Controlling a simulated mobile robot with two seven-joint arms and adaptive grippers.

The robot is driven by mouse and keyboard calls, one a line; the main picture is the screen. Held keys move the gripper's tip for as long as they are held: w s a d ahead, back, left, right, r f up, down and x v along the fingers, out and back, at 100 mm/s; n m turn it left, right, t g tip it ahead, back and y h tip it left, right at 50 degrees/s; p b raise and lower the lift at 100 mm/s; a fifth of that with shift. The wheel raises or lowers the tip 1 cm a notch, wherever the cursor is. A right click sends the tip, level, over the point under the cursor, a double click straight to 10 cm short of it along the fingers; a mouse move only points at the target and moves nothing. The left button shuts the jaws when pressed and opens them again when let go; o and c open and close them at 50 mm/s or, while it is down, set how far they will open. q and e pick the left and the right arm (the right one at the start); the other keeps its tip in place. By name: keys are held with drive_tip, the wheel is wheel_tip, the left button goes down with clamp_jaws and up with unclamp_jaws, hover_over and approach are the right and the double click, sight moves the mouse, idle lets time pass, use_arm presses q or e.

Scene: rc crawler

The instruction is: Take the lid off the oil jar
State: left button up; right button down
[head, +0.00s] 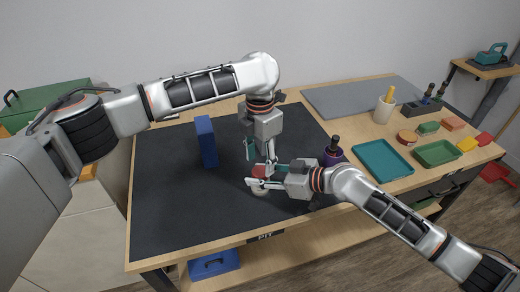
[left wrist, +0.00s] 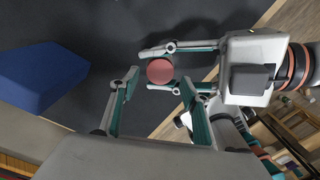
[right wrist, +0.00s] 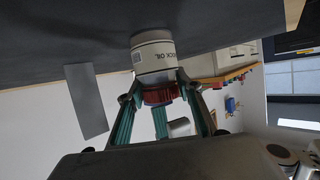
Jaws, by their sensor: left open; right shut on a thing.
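The oil jar (head: 260,191) is white with a red lid (head: 258,171) and stands on the dark mat. In the right wrist view the jar (right wrist: 153,52) shows its OIL lettering, and the lid (right wrist: 160,94) sits against its mouth between my fingers. My right gripper (head: 254,177) reaches in from the right and is shut on the lid. In the left wrist view the lid (left wrist: 160,71) is a round red disc between the right fingers. My left gripper (head: 260,157) points down just above the lid, open and empty. Whether the lid is loose, I cannot tell.
A blue upright block (head: 206,141) stands left of the jar on the black mat (head: 165,200). A dark purple cup (head: 332,156) with a black-handled tool is right of it. A teal tray (head: 383,160) and a green tray (head: 437,153) lie farther right. The mat's left part is clear.

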sight(260, 171)
use_arm(q)
drive_tip(key=shift+f, duration=1.7)
drive_tip(key=c, duration=1.2)
drive_tip(key=shift+o, duration=0.2)
drive_tip(key=n, duration=0.7)
drive_tip(key=o, duration=1.2)
